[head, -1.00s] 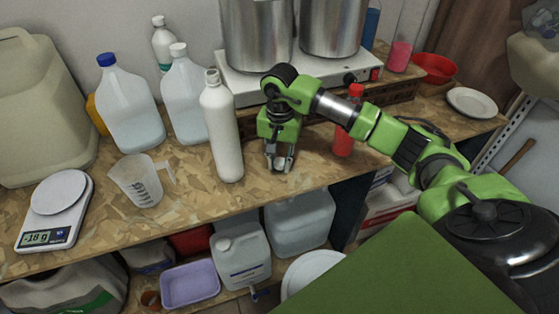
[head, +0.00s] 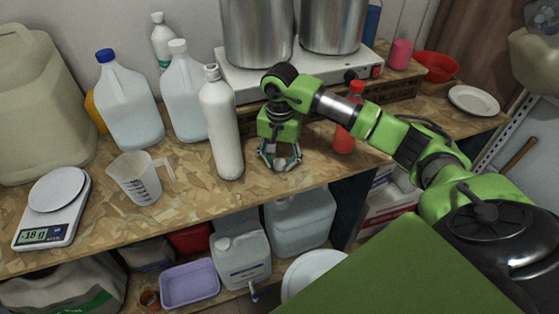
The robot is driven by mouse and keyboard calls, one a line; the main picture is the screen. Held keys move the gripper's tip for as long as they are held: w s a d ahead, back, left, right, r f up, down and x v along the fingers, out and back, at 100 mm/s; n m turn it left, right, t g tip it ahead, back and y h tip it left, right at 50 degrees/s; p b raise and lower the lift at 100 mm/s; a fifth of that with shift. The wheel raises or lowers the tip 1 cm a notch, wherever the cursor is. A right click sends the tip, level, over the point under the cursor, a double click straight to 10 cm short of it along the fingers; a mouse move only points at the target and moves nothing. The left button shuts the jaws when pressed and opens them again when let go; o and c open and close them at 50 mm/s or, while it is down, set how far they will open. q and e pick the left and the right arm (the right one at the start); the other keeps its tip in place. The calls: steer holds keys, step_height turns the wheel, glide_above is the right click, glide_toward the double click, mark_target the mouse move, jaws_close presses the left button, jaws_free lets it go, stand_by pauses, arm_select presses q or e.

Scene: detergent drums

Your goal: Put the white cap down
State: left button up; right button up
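My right gripper (head: 280,163) points down just above the wooden worktop (head: 200,196), to the right of the tall white bottle (head: 222,130). The white cap cannot be made out for certain; a small pale patch between the fingertips is too small to tell. The white bottle stands upright, its narrow neck at the top, apart from the gripper. My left gripper is not in view.
A red bottle (head: 346,125) stands right of the gripper, partly behind my arm. A hotplate (head: 240,85) with steel pots is behind. A measuring jug (head: 136,180) and scale (head: 52,208) stand left. The front edge of the worktop is close; some worktop near the gripper is bare.

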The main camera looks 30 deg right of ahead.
mark_target(280, 162)
steer(key=shift+s+f, duration=0.2)
steer(key=shift+r+p, duration=0.55)
steer(key=shift+p, duration=0.15)
step_height(280, 162, up, 12)
steer(key=b, duration=0.3)
steer(key=shift+w+r+b, duration=0.15)
steer(key=shift+r+b, duration=0.1)
steer(key=shift+b, duration=0.1)
steer(key=shift+d, duration=0.1)
